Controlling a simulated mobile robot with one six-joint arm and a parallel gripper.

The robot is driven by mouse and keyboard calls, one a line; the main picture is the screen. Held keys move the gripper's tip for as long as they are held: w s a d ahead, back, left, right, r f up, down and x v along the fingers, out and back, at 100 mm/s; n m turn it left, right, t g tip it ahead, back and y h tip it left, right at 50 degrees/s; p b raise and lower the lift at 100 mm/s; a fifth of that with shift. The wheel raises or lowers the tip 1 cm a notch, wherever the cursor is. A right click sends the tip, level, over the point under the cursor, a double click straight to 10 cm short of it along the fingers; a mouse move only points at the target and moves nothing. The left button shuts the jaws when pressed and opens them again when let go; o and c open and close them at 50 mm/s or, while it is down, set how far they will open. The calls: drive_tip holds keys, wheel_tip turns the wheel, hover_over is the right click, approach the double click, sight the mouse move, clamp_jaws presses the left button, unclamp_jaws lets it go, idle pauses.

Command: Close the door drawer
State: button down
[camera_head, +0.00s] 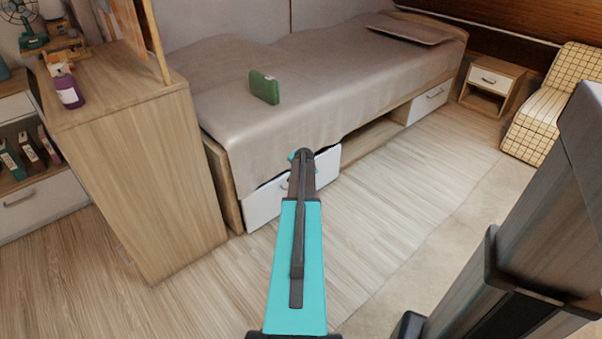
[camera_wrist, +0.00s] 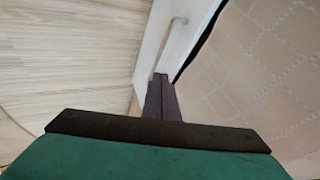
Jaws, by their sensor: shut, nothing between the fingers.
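The white drawer (camera_head: 265,204) is at the near left end of the bed, low under the mattress. A dark gap along its top edge shows that its front stands a little out from the bed. My arm hides the middle of its front. My gripper (camera_head: 300,156) is shut and empty in front of the drawer. In the wrist view the dark fingers (camera_wrist: 161,80) are together beside the white drawer front (camera_wrist: 192,20), close to the lower end of its bar handle (camera_wrist: 167,47). I cannot tell whether they touch it.
The bed (camera_head: 330,75) has an open middle bay and another white drawer (camera_head: 428,100), which looks shut. A wooden cabinet (camera_head: 145,180) stands close on the left. A green object (camera_head: 264,87) lies on the bed. A nightstand (camera_head: 490,85) stands far right. The floor before the bed is clear.

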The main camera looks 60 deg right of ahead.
drive_tip(key=shift+r, duration=0.1)
drive_tip(key=c, duration=1.9)
unclamp_jaws()
drive_tip(key=shift+o, duration=0.3)
drive_tip(key=d+r+n+t+h+b, duration=0.15)
drive_tip(key=d+r+n+h, duration=0.6)
drive_tip(key=n, duration=0.85)
drive_tip(key=s+a+f+n+t+y+b, duration=0.1)
drive_tip(key=s+a+f+n+t+b, duration=0.1)
drive_tip(key=f+n, duration=0.3)
drive_tip(key=s+a+f+n+t+b, duration=0.2)
drive_tip(key=a+f+n, duration=0.2)
drive_tip(key=f, duration=0.4)
drive_tip(key=s+a+f+n+t+y+b, duration=0.1)
drive_tip(key=s+a+f+n+t+b, duration=0.1)
drive_tip(key=f+n, duration=0.4)
drive_tip(key=shift+a+f+y+b, duration=0.2)
drive_tip(key=shift+a+y+b, duration=0.2)
drive_tip(key=shift+a, duration=0.25)
